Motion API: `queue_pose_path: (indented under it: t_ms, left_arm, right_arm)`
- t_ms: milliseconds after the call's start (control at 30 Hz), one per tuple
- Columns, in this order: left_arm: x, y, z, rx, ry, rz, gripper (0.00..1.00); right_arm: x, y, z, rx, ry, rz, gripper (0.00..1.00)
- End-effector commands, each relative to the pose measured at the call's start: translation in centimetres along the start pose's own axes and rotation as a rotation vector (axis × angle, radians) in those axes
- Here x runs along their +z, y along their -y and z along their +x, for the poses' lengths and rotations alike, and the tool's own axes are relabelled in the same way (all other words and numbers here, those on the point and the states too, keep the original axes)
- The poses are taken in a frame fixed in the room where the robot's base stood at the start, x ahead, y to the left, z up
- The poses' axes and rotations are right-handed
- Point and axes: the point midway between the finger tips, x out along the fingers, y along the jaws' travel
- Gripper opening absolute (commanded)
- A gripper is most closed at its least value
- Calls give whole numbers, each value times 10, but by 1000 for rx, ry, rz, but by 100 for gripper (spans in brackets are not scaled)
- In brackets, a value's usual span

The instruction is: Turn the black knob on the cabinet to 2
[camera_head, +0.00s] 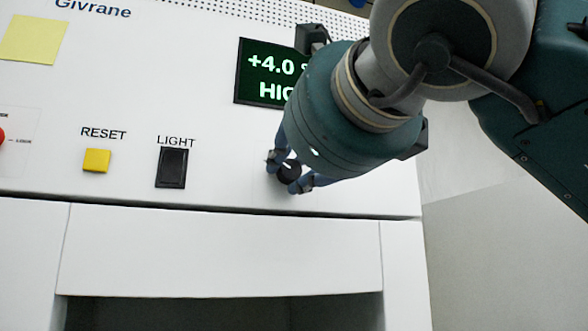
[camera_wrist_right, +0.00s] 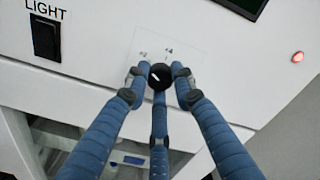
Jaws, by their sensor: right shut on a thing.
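The black knob (camera_head: 289,171) sits on the white cabinet panel (camera_head: 230,185), below the green display. In the right wrist view the knob (camera_wrist_right: 160,77) carries a white pointer line, tilted. Small marks are printed above it on a pale label (camera_wrist_right: 180,45); they look like a 2 at the left and a 4 at the top, though they are small. My right gripper (camera_head: 290,172) is shut on the knob, with fingertips on both sides of it; the fingers also show in the right wrist view (camera_wrist_right: 160,80). My left gripper is in neither view.
Left of the knob are the black LIGHT switch (camera_head: 171,168) and the yellow RESET button (camera_head: 97,160). The display (camera_head: 262,80) is partly hidden by my right arm. A red lamp (camera_wrist_right: 297,57) glows at the right. Below the panel is a dark opening (camera_head: 220,312).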

Motion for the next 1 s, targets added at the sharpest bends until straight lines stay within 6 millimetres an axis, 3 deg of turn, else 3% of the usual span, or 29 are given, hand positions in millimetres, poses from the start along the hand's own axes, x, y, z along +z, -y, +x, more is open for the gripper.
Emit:
queue_pose_path:
  t_ms: [467,500,567,867,1000]
  left_arm:
    - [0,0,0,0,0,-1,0]
    - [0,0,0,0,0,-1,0]
    - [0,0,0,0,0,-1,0]
    - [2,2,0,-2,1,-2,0]
    - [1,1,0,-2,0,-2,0]
  right_arm:
    - [1,0,-1,-1,3,-13,0]
    - [1,0,-1,-1,3,-13,32]
    - [1,0,-1,-1,3,-13,43]
    - [1,0,-1,-1,2,-12,43]
    - [1,1,-14,-3,4,-13,43]
